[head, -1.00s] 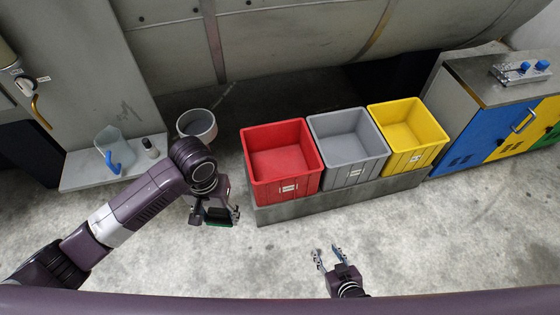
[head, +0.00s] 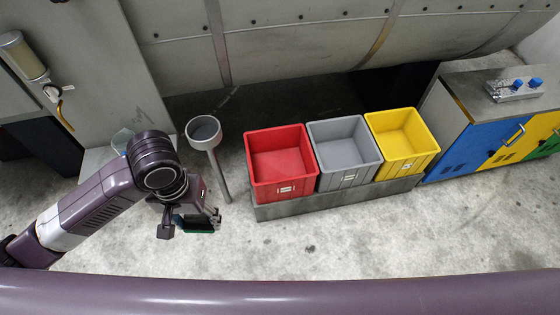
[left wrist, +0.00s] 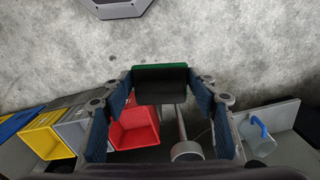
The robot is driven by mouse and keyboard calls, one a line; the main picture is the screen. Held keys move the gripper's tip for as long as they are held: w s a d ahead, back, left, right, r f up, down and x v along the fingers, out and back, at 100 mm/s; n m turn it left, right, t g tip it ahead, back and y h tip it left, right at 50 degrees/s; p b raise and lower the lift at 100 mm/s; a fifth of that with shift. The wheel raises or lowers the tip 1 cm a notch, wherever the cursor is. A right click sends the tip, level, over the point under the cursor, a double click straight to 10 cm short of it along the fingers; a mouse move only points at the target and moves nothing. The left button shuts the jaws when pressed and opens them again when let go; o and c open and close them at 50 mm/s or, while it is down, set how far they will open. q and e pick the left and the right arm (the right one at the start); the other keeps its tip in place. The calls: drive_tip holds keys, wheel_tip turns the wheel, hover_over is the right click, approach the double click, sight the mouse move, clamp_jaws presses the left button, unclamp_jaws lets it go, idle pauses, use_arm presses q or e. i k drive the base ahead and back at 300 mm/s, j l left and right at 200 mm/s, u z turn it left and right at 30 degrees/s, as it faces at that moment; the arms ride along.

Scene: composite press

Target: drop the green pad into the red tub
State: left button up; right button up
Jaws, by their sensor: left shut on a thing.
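The red tub (head: 281,163) stands at the left end of a row of three tubs in the head view. It looks empty there, and part of it shows in the left wrist view (left wrist: 134,130). My left gripper (head: 196,222) is left of the red tub in the head view and apart from it. It is shut on the green pad (left wrist: 160,67), which spans between its two fingers in the left wrist view. The pad's green edge also shows in the head view (head: 199,231). My right gripper is out of view.
A grey tub (head: 345,150) and a yellow tub (head: 404,137) stand right of the red tub on a low grey plinth (head: 300,207). A round grey bowl on a post (head: 204,131) stands between my left arm and the red tub. A cabinet (head: 470,150) is at the right.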

sight(273, 173)
drive_tip(key=i+l+u, duration=0.25)
drive_tip(key=l, duration=0.4)
drive_tip(key=i+l+u, duration=0.25)
drive_tip(key=l, duration=0.45)
drive_tip(key=i+l+u, duration=0.15)
drive_tip(key=l, duration=0.25)
drive_tip(key=i+l+u, duration=0.1)
drive_tip(key=l, duration=0.3)
drive_tip(key=i, duration=0.05)
